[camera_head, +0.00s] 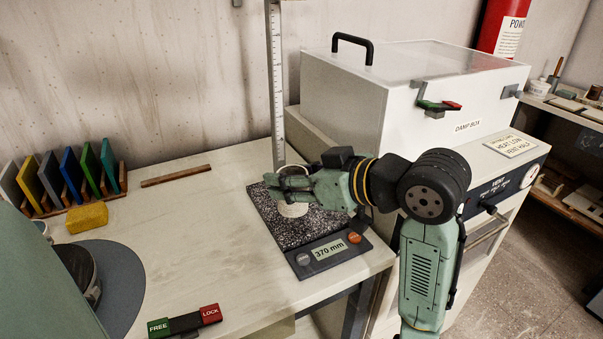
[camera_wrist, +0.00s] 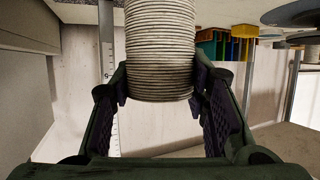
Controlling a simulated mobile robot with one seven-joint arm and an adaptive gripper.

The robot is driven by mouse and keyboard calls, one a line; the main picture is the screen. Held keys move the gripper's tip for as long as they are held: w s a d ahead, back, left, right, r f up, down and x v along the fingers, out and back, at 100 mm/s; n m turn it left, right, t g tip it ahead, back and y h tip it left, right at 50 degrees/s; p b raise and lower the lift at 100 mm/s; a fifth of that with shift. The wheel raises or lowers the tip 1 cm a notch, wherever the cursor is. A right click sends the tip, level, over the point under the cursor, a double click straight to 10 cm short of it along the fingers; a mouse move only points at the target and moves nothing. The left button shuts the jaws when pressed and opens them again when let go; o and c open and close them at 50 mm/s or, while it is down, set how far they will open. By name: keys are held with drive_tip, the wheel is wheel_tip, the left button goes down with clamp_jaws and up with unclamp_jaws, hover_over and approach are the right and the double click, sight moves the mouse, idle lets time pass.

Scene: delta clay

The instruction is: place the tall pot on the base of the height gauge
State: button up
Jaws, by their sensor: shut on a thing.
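The tall pot (camera_wrist: 160,50) is pale and ridged, and it fills the upper middle of the wrist view, running off the top edge. In the head view a pale part of it (camera_head: 293,209) shows below my fingers, over the speckled dark base (camera_head: 335,217) of the height gauge. My gripper (camera_head: 283,188) is shut on the pot, with a finger on each side of it in the wrist view (camera_wrist: 160,85). The gauge's ruled column (camera_head: 276,85) stands behind the pot. My fingers hide much of the pot. I cannot tell whether its bottom touches the base.
The gauge's display (camera_head: 329,250) reads 370 mm. A white damp box (camera_head: 350,110) stands right of the gauge. Coloured tiles in a rack (camera_head: 70,175), a yellow sponge (camera_head: 87,217) and a FREE/LOCK switch (camera_head: 185,322) are on the left.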

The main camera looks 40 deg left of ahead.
drive_tip(key=shift+w+a+f+p, duration=0.2)
drive_tip(key=shift+w+a+f, duration=0.1)
drive_tip(key=shift+w+f, duration=0.4)
drive_tip(key=shift+w+a+f+p, duration=0.2)
drive_tip(key=shift+w+a+f, duration=0.1)
drive_tip(key=shift+w+f, duration=0.35)
drive_tip(key=shift+w+a+f+p, duration=0.25)
drive_tip(key=shift+w+f, duration=0.3)
drive_tip(key=shift+w, duration=0.3)
drive_tip(key=shift+f, duration=0.2)
drive_tip(key=o, duration=1.2)
drive_tip(key=shift+c, duration=0.2)
drive_tip(key=shift+r, duration=0.1)
drive_tip(key=shift+d+r, duration=0.1)
drive_tip(key=shift+r, duration=0.05)
drive_tip(key=b+v, duration=0.2)
drive_tip(key=v, duration=0.9)
drive_tip(key=shift+d, duration=0.4)
